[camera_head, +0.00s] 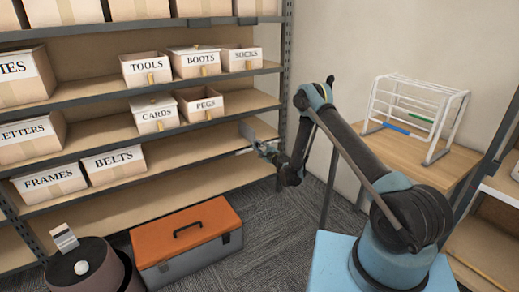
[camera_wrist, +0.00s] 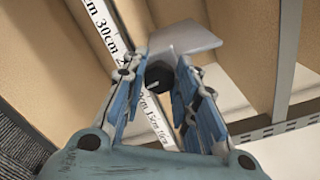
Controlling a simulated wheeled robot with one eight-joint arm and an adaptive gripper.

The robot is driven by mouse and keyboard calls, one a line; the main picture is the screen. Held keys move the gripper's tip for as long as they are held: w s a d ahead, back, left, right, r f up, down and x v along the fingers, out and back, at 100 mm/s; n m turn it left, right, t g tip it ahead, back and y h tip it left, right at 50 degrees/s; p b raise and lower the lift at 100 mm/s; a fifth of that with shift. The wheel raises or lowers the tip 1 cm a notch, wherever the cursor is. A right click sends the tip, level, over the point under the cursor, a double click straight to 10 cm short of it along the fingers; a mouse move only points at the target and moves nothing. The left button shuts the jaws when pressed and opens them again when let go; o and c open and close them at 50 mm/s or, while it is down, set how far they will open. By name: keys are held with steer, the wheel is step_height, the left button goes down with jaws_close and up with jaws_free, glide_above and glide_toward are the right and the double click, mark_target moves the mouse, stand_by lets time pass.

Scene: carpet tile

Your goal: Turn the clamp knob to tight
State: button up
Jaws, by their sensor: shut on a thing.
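The clamp knob (camera_wrist: 158,76) is a small dark piece between my fingertips in the wrist view. My gripper (camera_wrist: 162,70) is shut on it, with one blue-padded finger on each side. A flat grey clamp plate (camera_wrist: 186,40) lies just beyond the knob. In the head view my gripper (camera_head: 268,148) reaches the right end of a middle shelf, where the grey plate (camera_head: 249,132) stands out at a slant. The knob is too small to make out there, and its turn marking is not readable in either view.
A white strip with centimetre marks (camera_wrist: 103,25) runs beside the clamp. Labelled boxes (camera_head: 153,112) fill the shelves at left. An orange-lidded toolbox (camera_head: 187,240) stands on the carpet below. A white rack (camera_head: 415,108) stands on a wooden table (camera_head: 398,148) at right.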

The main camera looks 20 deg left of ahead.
stand_by(0.3)
steer(key=o, duration=1)
steer(key=shift+f, duration=0.15)
steer(key=shift+o, duration=0.2)
steer(key=shift+r, duration=0.25)
step_height(320, 180, up, 10)
steer(key=shift+f, duration=0.2)
steer(key=shift+w, duration=0.1)
